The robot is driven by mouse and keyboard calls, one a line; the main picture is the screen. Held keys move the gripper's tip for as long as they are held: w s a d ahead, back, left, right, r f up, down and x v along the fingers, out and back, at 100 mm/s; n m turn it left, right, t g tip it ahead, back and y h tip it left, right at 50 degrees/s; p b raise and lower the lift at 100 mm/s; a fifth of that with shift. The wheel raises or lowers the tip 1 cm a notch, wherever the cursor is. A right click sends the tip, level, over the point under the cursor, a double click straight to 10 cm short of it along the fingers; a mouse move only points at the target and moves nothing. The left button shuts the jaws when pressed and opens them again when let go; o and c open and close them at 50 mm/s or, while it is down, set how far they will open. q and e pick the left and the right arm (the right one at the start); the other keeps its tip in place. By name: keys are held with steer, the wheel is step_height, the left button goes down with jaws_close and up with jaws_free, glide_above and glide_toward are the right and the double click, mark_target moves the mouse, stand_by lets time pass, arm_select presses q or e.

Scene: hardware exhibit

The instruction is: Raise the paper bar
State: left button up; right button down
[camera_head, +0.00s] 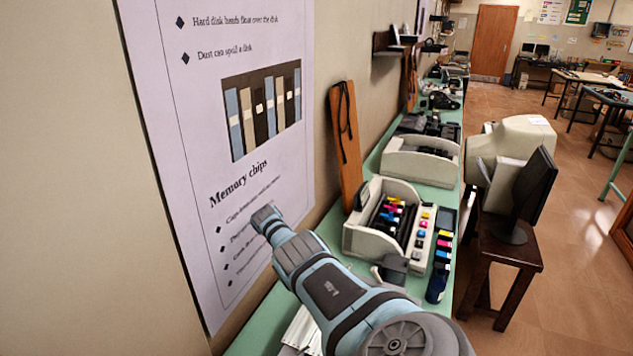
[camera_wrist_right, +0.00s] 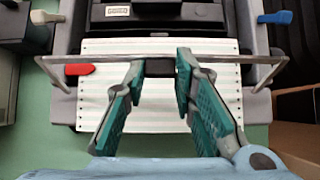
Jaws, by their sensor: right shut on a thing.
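The paper bar (camera_wrist_right: 228,59) is a thin grey bar across the printer (camera_wrist_right: 262,62) in the right wrist view, with a dark block at its middle. Its ends bend down towards the printer's sides. My right gripper (camera_wrist_right: 160,67) has its green-padded fingers on either side of that dark block and is shut on it. White ruled paper (camera_wrist_right: 160,112) with holes along its edges lies behind and below the bar. The head view does not clearly show the bar or either gripper; one of my arms fills its lower middle.
The printer has a red lever (camera_wrist_right: 80,69), a blue lever (camera_wrist_right: 275,18) and a white lever (camera_wrist_right: 45,17). In the head view, a cream printer with coloured cartridges (camera_head: 390,220) stands on the green bench (camera_head: 318,227). A wall poster (camera_head: 240,40) is at left. Open floor (camera_head: 570,250) lies right.

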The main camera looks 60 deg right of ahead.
steer(key=c, duration=1.3)
jaws_free()
steer(key=shift+w, duration=0.15)
